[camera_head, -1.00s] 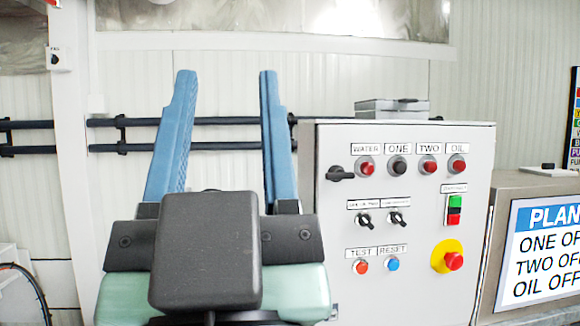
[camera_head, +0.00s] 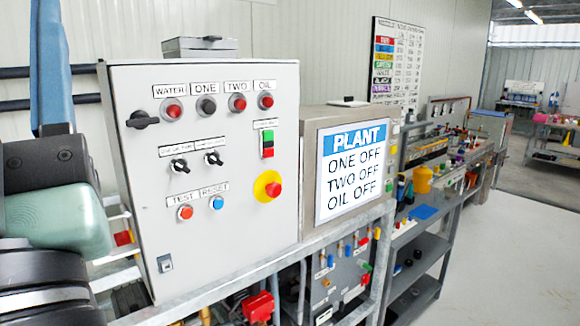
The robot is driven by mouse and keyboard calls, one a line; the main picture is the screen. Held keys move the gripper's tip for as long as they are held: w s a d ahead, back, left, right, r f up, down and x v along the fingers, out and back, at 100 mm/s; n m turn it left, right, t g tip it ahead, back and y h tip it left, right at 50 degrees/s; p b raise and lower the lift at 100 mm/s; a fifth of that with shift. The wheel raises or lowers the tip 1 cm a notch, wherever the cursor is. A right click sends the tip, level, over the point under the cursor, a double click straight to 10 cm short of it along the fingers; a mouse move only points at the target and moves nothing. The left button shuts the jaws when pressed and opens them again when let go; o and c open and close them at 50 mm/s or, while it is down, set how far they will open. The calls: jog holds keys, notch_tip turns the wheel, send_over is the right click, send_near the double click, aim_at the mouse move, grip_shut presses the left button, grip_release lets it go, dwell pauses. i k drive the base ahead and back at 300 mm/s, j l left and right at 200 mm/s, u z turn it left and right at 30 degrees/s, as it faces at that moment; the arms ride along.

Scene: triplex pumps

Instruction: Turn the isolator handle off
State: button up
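The grey control cabinet (camera_head: 225,165) stands at left centre. A black rotary handle (camera_head: 142,119), which looks like the isolator handle, is on its upper left face, left of the WATER button. It lies roughly horizontal, its knob end to the left. Two smaller black switches (camera_head: 180,164) sit lower on the panel. My gripper (camera_head: 50,65) is at the left edge, pointing up, with one blue finger in view. No second finger is against it, so it is open; the other finger is out of frame. It is left of the cabinet, apart from the handle, and appears empty.
A PLANT sign (camera_head: 352,165) is on a box right of the cabinet. A red emergency button (camera_head: 273,189) is on the panel's right. A metal frame rail (camera_head: 270,267) runs below. Benches with clutter extend right; the floor (camera_head: 510,265) there is clear.

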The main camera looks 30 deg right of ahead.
aim_at(121, 238)
jog(key=z, duration=1.6)
jog(key=l+z, duration=0.1)
jog(key=z, duration=0.3)
jog(key=l+z, duration=0.15)
jog(key=z, duration=0.25)
jog(key=l+z, duration=0.1)
jog(key=z, duration=0.3)
jog(key=i+z, duration=0.1)
jog(key=z, duration=0.3)
jog(key=i+l+z, duration=0.1)
jog(key=i+l, duration=0.15)
jog(key=l, duration=0.2)
